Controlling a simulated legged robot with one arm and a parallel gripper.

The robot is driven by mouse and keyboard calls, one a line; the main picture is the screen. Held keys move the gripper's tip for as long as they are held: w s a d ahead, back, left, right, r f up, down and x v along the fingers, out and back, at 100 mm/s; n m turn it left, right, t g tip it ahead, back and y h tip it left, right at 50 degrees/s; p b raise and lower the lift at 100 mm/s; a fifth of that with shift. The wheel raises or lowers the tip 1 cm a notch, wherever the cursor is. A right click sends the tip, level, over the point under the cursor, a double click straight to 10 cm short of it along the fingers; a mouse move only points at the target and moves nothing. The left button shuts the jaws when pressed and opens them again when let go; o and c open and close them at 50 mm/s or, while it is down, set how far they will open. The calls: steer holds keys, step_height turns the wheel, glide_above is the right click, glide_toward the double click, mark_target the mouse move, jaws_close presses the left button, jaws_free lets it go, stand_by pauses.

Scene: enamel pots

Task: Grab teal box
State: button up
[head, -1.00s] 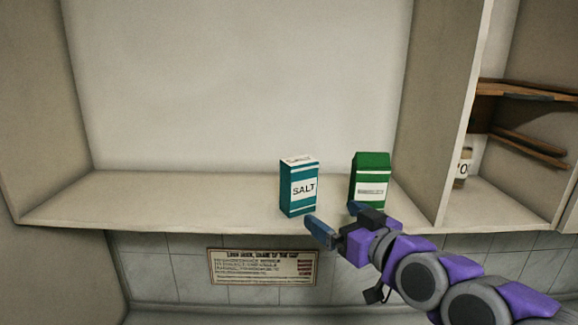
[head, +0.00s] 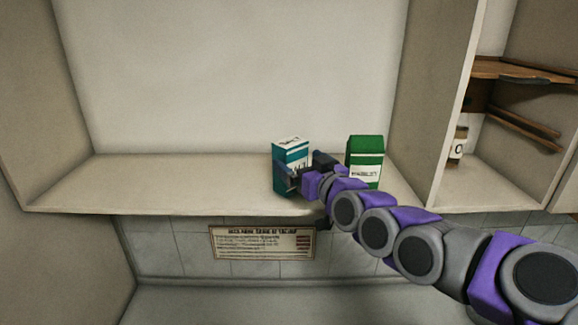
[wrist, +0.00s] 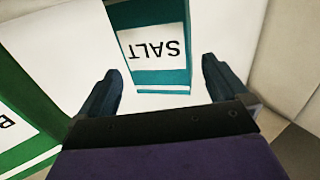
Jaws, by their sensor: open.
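The teal box (head: 291,153), labelled SALT, stands on the shelf in the head view, partly hidden by my gripper and tilted slightly. In the wrist view the teal box (wrist: 157,76) shows its SALT label upside down, just beyond and between my two fingertips. My gripper (head: 297,178) is at the front of the box. In the wrist view my gripper (wrist: 162,78) is open, with one finger to each side of the box's near end and visible gaps beside it.
A green carton (head: 366,153) stands on the shelf just right of the teal box; it also shows at left in the wrist view (wrist: 28,120). The shelf (head: 160,183) is clear to the left. An upright divider (head: 441,110) and a compartment with a jar (head: 459,140) are at right.

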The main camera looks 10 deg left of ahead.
mark_target(298, 157)
steer(key=shift+w+d+r, duration=0.2)
steer(key=shift+d, duration=0.35)
steer(key=w+a, duration=0.1)
steer(key=a, duration=0.1)
steer(key=w+a+p, duration=0.2)
steer(key=a, duration=0.1)
steer(key=shift+w+a+f, duration=0.1)
steer(key=shift+w+a, duration=0.05)
steer(key=shift+a, duration=0.45)
steer(key=shift+w+d, duration=0.1)
steer(key=shift+d, duration=0.75)
steer(key=shift+c, duration=0.3)
steer(key=shift+d, duration=0.45)
steer(key=c, duration=0.3)
steer(key=shift+a, duration=0.15)
steer(key=c, duration=0.3)
steer(key=shift+a, duration=0.55)
steer(key=c, duration=0.3)
steer(key=shift+a, duration=0.2)
steer(key=shift+c, duration=0.7)
steer(key=shift+d, duration=0.1)
